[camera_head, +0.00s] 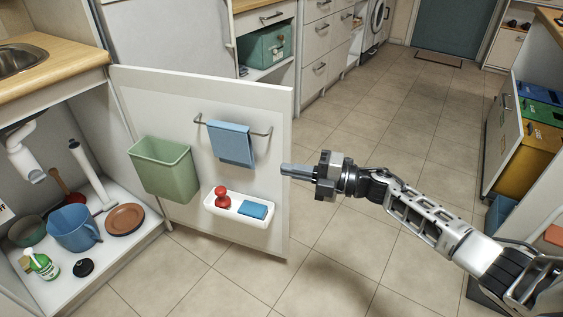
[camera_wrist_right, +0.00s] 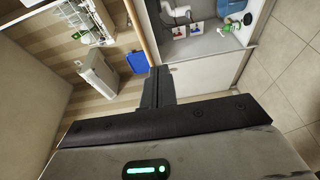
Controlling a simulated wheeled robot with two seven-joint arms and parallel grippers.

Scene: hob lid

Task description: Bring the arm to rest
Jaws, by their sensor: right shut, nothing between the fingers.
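My right arm comes in from the lower right in the head view. Its gripper (camera_head: 284,170) points left, with its fingertips beside the free edge of the open white cabinet door (camera_head: 275,110). I cannot tell whether the fingertips touch the door edge. The fingers are shut with nothing between them. In the right wrist view the shut fingers (camera_wrist_right: 158,75) stick up at the middle, and pale cabinet panels lie behind them. My left gripper is not in view.
The door carries a green bin (camera_head: 160,170), a blue cloth (camera_head: 230,143) on a rail and a white tray (camera_head: 238,207). The cabinet holds a blue pot (camera_head: 72,228) and other items. Coloured bins (camera_head: 527,160) stand at right. The tiled floor (camera_head: 400,130) between is clear.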

